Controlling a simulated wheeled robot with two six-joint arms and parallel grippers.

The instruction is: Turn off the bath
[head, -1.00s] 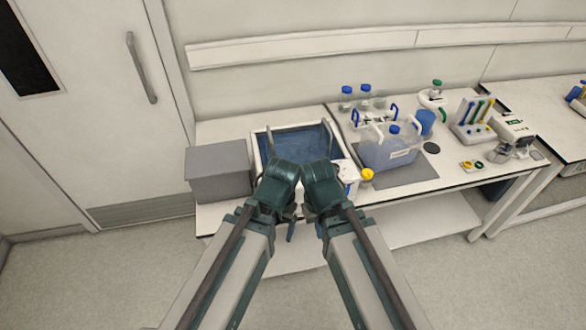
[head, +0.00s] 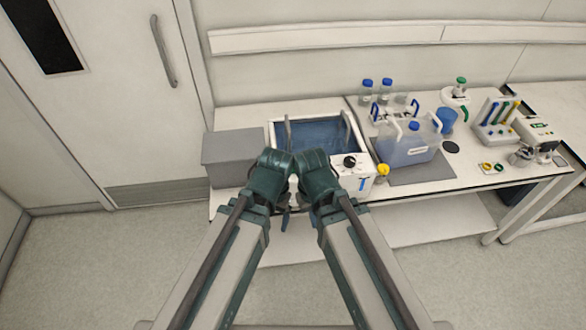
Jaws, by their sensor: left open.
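The water bath (head: 272,136) is a white open tank with blue water on the bench in the head view. Its white front panel has a black knob (head: 349,161) and a small blue mark below it. My two wrists are close together in front of the bath and cover the left part of its front. My left gripper (head: 285,212) is open, pointing down just before the bench's front edge, mostly behind my own arm. My right gripper's fingers are hidden by my right arm, left of the knob.
A grey box (head: 234,157) stands left of the bath. A yellow-capped item (head: 382,171) and a clear container of bluish liquid (head: 405,150) stand to the right. Bottles and a tube rack (head: 496,127) are further back and right. The floor in front is clear.

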